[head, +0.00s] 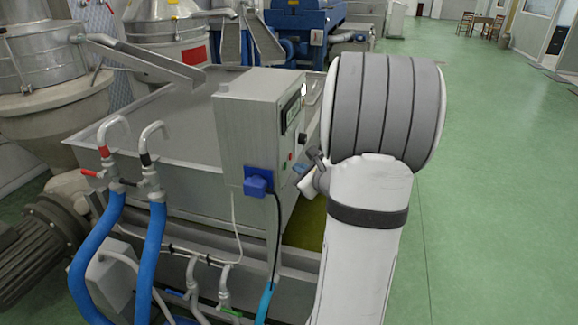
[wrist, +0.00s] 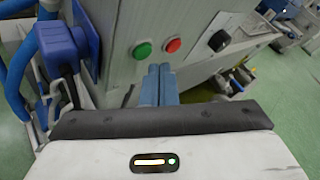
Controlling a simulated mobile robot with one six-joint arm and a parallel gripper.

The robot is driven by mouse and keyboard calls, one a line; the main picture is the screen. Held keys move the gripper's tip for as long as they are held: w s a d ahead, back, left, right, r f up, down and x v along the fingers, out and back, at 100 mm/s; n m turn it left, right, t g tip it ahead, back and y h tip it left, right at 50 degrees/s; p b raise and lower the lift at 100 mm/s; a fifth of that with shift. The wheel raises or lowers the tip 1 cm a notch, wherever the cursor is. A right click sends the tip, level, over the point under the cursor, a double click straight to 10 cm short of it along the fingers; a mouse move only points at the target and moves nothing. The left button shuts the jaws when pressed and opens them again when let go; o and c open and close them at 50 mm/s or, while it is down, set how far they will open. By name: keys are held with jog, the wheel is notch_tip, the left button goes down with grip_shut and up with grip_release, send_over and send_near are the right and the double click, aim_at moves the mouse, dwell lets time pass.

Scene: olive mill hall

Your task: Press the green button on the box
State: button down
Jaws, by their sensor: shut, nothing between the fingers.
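The grey control box (head: 245,125) stands at the edge of a metal tank in the head view. Its front face, with the buttons, is turned to the right there. In the wrist view the green button (wrist: 142,50) is on the box's face, left of the red button (wrist: 173,45). My gripper (wrist: 160,69) is shut and empty. Its fingertips appear just below the two buttons, between them in the picture. I cannot tell whether they touch the box face.
A black knob (wrist: 219,41) is right of the red button. A blue plug (head: 258,182) with a cable sticks out on the box's near side. Blue hoses (head: 158,250) and pipes stand left of it. Green floor is open at the right.

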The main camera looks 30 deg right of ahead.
jog(key=s+d, duration=0.3)
jog(key=shift+s+d, duration=0.15)
jog(key=shift+s, duration=0.25)
dwell(0.9)
jog(key=s+a+r+n+g+y, duration=0.1)
jog(key=s+a+n+g+y, duration=0.2)
jog(key=a+n, duration=0.65)
jog(key=a+r+n+g+y, duration=0.1)
jog(key=a+n+g+y, duration=0.3)
jog(key=a, duration=1.1)
jog(key=s+a+n+g+h, duration=0.2)
jog(key=s+a+n+h, duration=0.1)
jog(key=s+n, duration=0.4)
jog(key=s+a+n+g+h, duration=0.2)
jog(key=s+n+h, duration=0.1)
jog(key=s+n, duration=0.5)
jog(key=shift+a+n, duration=0.4)
jog(key=shift+n, duration=0.85)
